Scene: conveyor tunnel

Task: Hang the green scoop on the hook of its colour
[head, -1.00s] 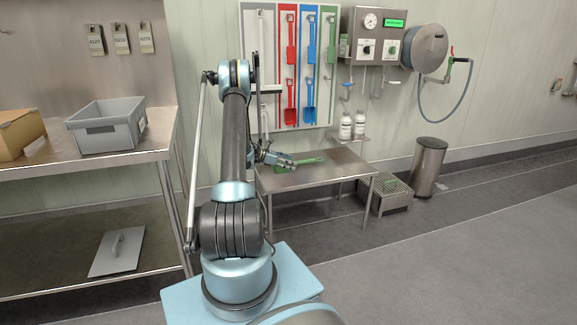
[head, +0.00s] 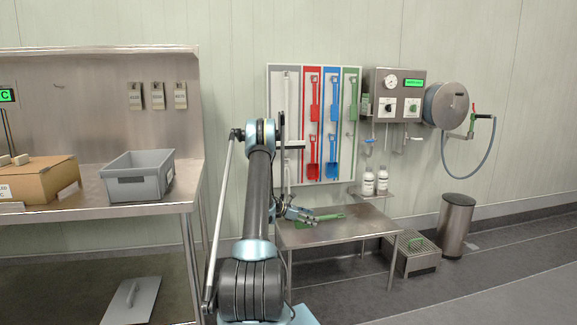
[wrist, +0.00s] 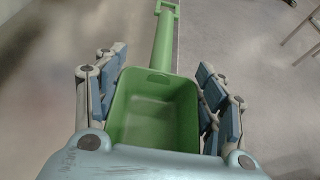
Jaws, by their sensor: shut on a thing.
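The green scoop (wrist: 153,110) is between the fingers of my gripper (wrist: 160,100) in the wrist view, its open bowl toward the camera and its handle pointing away. My gripper is shut on the bowl's sides. In the head view, my gripper (head: 300,215) and the scoop (head: 325,219) are at the steel table; I cannot tell whether the scoop touches its top. The tool board (head: 298,72) hangs on the wall behind, with grey, red, blue and green strips.
Red tools (head: 314,160) and blue tools (head: 331,158) hang on the board. White bottles (head: 368,183) stand on a small shelf right of it, under a control box (head: 397,95). The steel table (head: 365,225) stands below the board. A bench with a grey crate (head: 138,180) is at left.

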